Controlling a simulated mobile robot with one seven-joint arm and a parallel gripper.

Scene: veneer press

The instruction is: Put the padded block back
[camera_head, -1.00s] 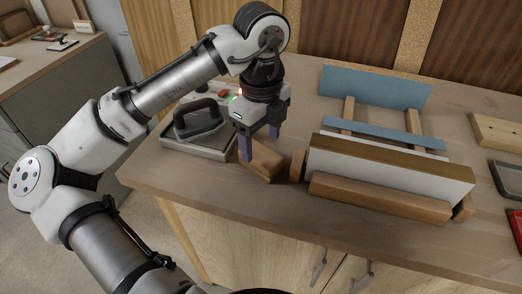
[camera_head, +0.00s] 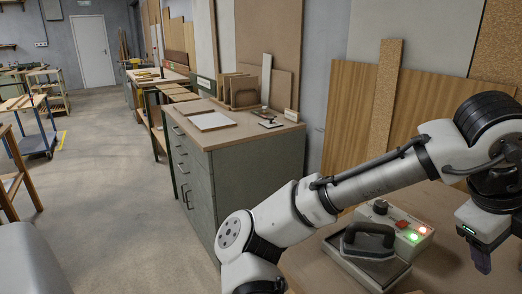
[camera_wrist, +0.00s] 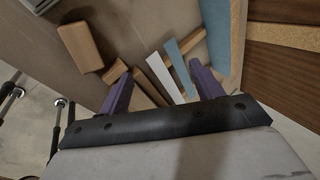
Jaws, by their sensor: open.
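A light wooden block (camera_wrist: 80,46), perhaps the padded block, lies on the bench in the wrist view, left of my gripper (camera_wrist: 160,70). I see no padding on its visible faces. My gripper is open, its purple fingers wide apart, with nothing held between them. The block is outside the fingers and apart from them. In the head view my gripper (camera_head: 482,262) is at the right edge, over the bench, partly cut off. The block is not in the head view.
Beyond the fingers are wooden bars, a white strip (camera_wrist: 160,74) and blue panels (camera_wrist: 216,30). In the head view an iron-like tool (camera_head: 368,240) sits on a grey tray beside a control box (camera_head: 412,232). A grey cabinet (camera_head: 205,180) stands left; the floor is open.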

